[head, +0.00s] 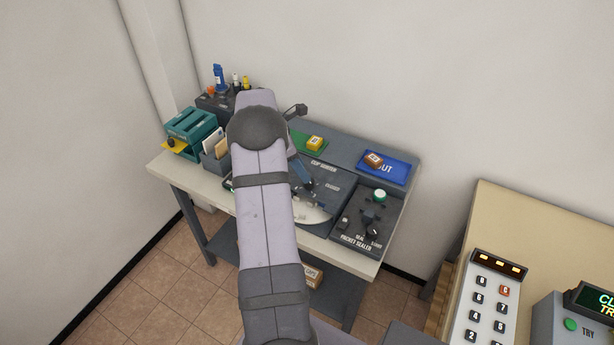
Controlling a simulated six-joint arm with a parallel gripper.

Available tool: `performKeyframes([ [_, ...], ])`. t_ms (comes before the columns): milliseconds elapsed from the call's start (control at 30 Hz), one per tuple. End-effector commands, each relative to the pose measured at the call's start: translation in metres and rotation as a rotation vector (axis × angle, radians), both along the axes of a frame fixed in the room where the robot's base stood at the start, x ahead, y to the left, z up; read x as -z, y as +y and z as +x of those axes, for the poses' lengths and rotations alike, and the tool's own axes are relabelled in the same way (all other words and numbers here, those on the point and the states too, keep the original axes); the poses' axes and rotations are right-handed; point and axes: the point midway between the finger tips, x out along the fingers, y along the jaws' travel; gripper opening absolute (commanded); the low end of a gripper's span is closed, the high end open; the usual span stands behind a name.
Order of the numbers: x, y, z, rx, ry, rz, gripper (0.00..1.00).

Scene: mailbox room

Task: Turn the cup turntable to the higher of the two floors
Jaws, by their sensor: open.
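My gripper (309,198) is partly visible just right of my arm, low over the turntable. It is open. I cannot tell whether it touches the disc or anything on it.
A packet sealer (367,220) with a green button and dark knob stands right of the turntable. Behind are a green mat (304,139) with a yellow block and a blue tray (397,170) with a brown block. A teal rack (192,128) stands left. A keypad (484,300) is at lower right.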

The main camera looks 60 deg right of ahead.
Motion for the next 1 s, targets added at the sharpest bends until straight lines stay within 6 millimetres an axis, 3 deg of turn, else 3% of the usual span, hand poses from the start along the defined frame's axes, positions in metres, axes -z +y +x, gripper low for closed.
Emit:
performKeyframes([
  [400,0.044,-0.013,-0.013,0.0,0.001,0.001,0.43],
  [800,0.05,-0.014,-0.015,0.001,-0.001,0.0,0.43],
  [1000,0.05,-0.014,-0.015,0.001,-0.001,0.0,0.0],
])
